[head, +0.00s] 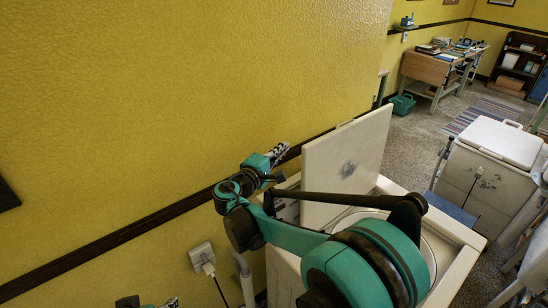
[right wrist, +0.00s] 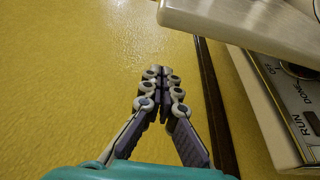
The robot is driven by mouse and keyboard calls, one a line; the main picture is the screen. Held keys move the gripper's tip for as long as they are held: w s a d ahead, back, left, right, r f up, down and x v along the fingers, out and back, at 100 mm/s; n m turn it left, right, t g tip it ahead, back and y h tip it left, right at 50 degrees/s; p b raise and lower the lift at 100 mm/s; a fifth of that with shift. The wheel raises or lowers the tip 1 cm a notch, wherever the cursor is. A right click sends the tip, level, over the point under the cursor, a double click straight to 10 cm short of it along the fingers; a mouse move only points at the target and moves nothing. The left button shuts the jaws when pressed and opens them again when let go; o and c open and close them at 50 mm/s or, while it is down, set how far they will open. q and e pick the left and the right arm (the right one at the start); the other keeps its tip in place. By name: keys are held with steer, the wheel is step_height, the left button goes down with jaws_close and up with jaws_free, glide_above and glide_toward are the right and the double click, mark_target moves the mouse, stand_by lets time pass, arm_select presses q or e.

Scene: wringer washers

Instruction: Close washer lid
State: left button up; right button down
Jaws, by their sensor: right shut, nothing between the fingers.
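The white washer (head: 462,237) stands low in the head view. Its lid (head: 350,160) is raised nearly upright, with a dark smudge on its face. My right gripper (head: 282,152) is shut and empty, to the left of the lid near the yellow wall. In the right wrist view its fingertips (right wrist: 155,72) are together, apart from the lid's edge (right wrist: 245,22) at upper right. My right arm hides part of the tub opening. Only a sliver of my left gripper (head: 171,302) shows at the bottom edge, and its jaws cannot be made out.
The yellow wall (head: 140,110) with a dark rail runs close behind the washer. The washer's control panel (right wrist: 290,95) lies under the lid's edge. A wall outlet (head: 201,254) with a cord is at lower left. Another white washer (head: 470,178) stands to the right.

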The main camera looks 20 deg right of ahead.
steer(key=s+d, duration=0.2)
steer(key=d, duration=0.1)
steer(key=shift+s+r, duration=0.15)
steer(key=shift+s, duration=0.05)
steer(key=shift+s, duration=0.15)
